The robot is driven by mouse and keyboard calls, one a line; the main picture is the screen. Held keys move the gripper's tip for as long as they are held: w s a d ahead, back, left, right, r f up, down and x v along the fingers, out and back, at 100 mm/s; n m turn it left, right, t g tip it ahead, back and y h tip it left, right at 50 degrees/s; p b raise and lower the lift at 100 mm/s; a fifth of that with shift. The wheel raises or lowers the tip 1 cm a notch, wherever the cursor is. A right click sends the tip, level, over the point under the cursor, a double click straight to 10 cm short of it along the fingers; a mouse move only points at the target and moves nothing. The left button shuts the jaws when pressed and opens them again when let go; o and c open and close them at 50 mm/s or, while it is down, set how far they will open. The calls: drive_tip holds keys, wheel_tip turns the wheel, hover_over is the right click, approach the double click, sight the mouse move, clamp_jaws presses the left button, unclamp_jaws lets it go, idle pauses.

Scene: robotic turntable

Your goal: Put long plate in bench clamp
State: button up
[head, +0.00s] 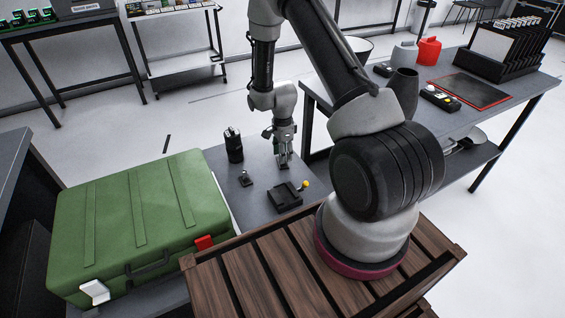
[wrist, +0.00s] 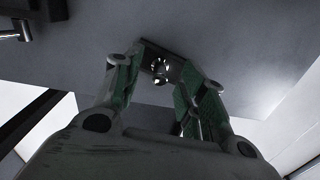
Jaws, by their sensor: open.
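My gripper (head: 284,163) points down over the grey bench, just behind a black block-shaped device with a yellow knob (head: 285,197), which looks like the bench clamp. In the wrist view the gripper (wrist: 160,75) has its two green-padded fingers apart. A dark, narrow piece with a shiny round feature (wrist: 160,66) shows between the fingertips; it may be the long plate, but its full outline is hidden. I cannot tell whether the fingers touch it. No plate can be made out in the clamp in the head view.
A black cylinder (head: 234,146) and a small dark part (head: 245,179) stand on the bench left of my gripper. A green case (head: 145,225) lies at the left. A second table (head: 395,110) with a rack stands at the right.

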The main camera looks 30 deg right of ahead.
drive_tip(key=shift+f, duration=0.75)
clamp_jaws()
